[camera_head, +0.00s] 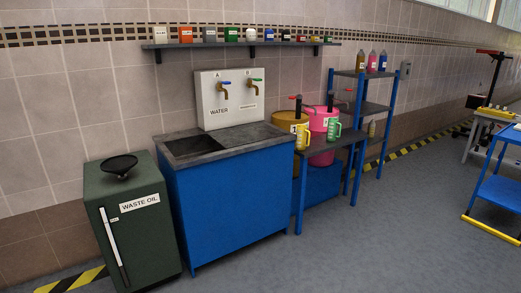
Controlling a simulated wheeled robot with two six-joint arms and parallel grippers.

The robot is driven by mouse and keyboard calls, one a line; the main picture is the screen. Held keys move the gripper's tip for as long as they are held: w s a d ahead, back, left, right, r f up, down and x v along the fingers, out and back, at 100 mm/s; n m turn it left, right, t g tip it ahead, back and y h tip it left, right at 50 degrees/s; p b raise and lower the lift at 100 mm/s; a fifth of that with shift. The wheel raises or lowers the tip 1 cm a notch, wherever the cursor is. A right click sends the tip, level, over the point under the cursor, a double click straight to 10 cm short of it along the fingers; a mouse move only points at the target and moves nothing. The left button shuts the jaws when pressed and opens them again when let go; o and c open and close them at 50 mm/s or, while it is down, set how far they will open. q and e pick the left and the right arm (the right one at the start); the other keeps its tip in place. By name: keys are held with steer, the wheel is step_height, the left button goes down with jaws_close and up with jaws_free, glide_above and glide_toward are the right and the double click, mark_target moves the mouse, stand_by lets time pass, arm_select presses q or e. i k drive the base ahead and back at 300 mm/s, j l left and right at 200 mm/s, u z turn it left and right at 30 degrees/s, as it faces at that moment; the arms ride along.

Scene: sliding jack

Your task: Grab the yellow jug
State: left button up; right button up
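A yellow jug (302,137) stands upright near the front left of a small dark-topped blue table. It is in front of a yellow drum (287,122), and its colour partly blends with it. A similar green jug (334,130) stands to its right on the same table, in front of a pink drum (322,119). Neither of my grippers shows in the head view.
A blue sink cabinet (230,205) with two taps stands left of the table, and a green waste oil bin (132,230) stands further left. A blue shelf rack (388,95) with bottles is behind right. The grey floor (370,240) in front is clear. A blue cart (500,190) is at right.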

mark_target(301, 144)
steer(key=i+l+z, duration=0.2)
steer(key=i+z, duration=0.15)
steer(key=i, duration=0.4)
steer(key=i+z, duration=0.35)
steer(key=i, duration=0.45)
steer(key=i+j+z, duration=0.35)
steer(key=i, duration=0.4)
steer(key=l, duration=0.1)
